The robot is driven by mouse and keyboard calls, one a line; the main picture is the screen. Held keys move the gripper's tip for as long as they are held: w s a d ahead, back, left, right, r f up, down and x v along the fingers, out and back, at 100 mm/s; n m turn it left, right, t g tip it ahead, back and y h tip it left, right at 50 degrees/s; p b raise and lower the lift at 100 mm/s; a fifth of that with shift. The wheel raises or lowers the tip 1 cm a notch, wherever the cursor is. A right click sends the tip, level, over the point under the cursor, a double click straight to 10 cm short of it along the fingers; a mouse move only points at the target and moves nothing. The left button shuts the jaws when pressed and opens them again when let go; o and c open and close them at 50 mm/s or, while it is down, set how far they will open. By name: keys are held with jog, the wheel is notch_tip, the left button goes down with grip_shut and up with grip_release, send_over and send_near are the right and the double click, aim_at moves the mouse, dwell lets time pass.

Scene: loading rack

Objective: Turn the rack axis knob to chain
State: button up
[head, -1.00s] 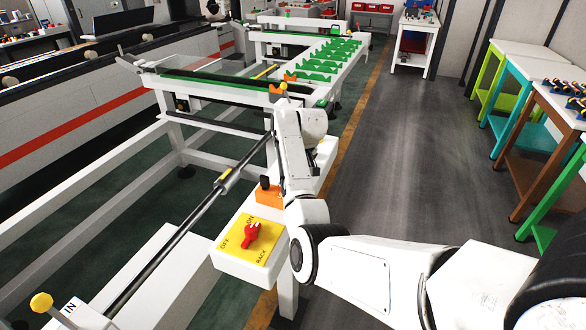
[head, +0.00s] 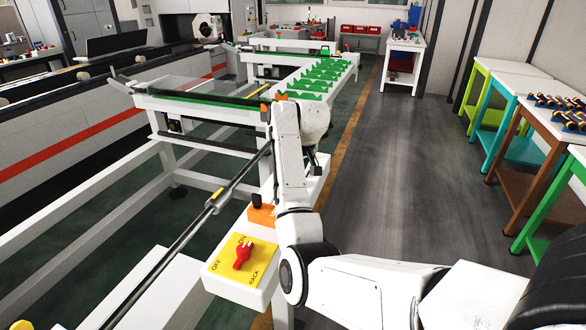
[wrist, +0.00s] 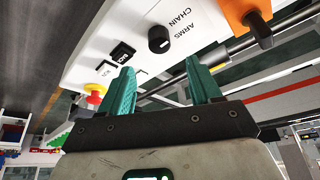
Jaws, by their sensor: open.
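In the wrist view a round black knob (wrist: 159,38) sits on a white panel (wrist: 90,50), with the words ARMS and CHAIN printed beside it. Which label it points at is too small to tell. My gripper (wrist: 160,66) is open, its two teal fingers apart with nothing between them. The fingertips point toward the panel, with the knob ahead of the gap and apart from both fingers. In the head view my arm hides the gripper and this knob.
On the same panel are a black switch (wrist: 123,52) and a red button (wrist: 95,92). An orange block with a black handle (head: 262,215) lies beyond the yellow RACK plate with its red switch (head: 242,256). A long rod (head: 190,228) runs alongside. Open floor (head: 400,180) lies right.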

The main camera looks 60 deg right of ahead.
jog(key=shift+v, duration=1.4)
